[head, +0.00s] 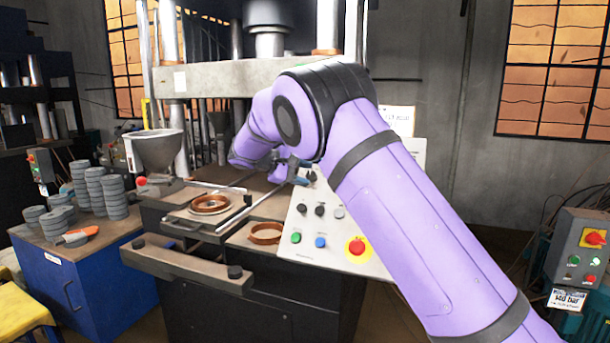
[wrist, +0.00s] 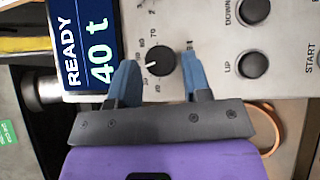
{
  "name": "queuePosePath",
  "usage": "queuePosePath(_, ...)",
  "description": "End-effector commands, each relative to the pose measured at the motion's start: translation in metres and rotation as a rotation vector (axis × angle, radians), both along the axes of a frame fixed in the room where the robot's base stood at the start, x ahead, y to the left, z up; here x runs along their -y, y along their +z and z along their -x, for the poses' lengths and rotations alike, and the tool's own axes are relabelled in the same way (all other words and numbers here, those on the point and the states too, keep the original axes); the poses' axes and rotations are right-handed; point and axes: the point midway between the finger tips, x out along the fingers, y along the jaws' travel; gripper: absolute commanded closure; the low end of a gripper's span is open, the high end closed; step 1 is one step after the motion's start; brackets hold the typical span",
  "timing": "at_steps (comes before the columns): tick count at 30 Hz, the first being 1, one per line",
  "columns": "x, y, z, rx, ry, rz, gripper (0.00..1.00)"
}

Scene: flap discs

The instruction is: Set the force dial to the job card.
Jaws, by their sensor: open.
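The force dial (wrist: 160,62) is a round black knob on the grey control panel in the wrist view. Its white mark points to the left in the picture. The scale figures around it are small and turned sideways. My gripper (wrist: 161,59) is open, with one blue finger on each side of the knob and a small gap on both sides. In the head view my gripper (head: 298,171) is at the panel's upper left, and my arm hides much of the panel. A display (wrist: 88,45) reads READY and 40 t. A white card (head: 398,120) behind my arm is partly hidden and unreadable.
UP and DOWN buttons (wrist: 253,64) are close to the right finger. A red emergency button (head: 357,248) and green and blue buttons sit lower on the panel. Copper-coloured rings (head: 211,203) lie on the press. Grey discs (head: 107,190) are stacked on the left bench.

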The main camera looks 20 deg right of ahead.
Motion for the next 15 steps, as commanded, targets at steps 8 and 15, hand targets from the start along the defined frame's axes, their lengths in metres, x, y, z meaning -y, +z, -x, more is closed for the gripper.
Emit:
queuePosePath(8,-0.045,0.019,0.005,0.002,0.003,0.0,0.56)
queuePosePath(15,-0.079,0.035,0.009,0.002,0.002,-0.001,0.56)
